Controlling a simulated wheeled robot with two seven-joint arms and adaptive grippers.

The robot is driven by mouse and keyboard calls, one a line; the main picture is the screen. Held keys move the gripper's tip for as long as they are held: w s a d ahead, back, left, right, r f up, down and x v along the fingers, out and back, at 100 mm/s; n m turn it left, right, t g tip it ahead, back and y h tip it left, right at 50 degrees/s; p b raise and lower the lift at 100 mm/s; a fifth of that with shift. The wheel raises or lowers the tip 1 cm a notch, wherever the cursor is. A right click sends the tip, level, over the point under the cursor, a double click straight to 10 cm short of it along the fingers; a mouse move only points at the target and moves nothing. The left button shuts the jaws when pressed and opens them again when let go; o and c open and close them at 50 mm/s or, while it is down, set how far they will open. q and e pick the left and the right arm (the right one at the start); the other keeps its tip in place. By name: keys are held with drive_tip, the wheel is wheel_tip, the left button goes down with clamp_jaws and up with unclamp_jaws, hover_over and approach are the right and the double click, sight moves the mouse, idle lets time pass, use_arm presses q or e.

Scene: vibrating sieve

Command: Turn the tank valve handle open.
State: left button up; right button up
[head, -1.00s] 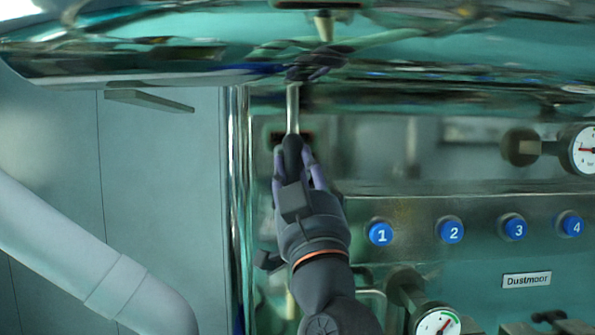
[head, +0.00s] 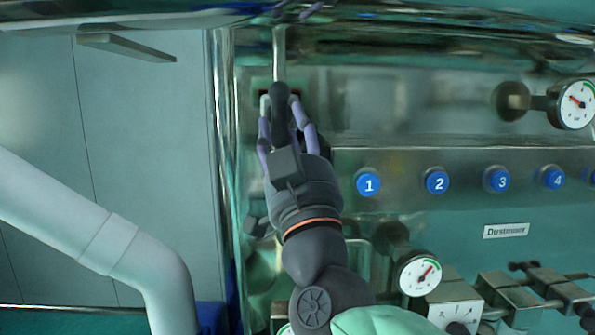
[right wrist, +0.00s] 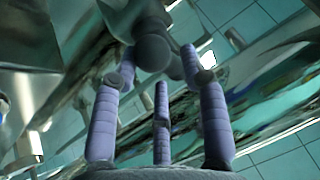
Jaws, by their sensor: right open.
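The tank valve handle (head: 279,97) has a dark grip on a bright metal rod, which hangs from fittings at the top of the head view. My right gripper (head: 281,107) is at the grip's lower end, with its purple-grey fingers open on both sides of it. In the right wrist view, the handle's dark rounded end (right wrist: 152,53) shows between and beyond the spread fingers (right wrist: 160,80). I cannot tell whether any finger touches it. My left gripper is not in view.
To the right is a steel panel with several numbered blue buttons (head: 368,182). A gauge (head: 573,104) sits at the upper right, another gauge (head: 419,273) lower down. A thick pale pipe (head: 60,210) crosses the left side. A shiny vertical column (head: 222,130) stands close left of the gripper.

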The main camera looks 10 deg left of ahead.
drive_tip(key=v, duration=0.9)
drive_tip(key=shift+s+f, duration=0.1)
drive_tip(key=shift+f, duration=0.05)
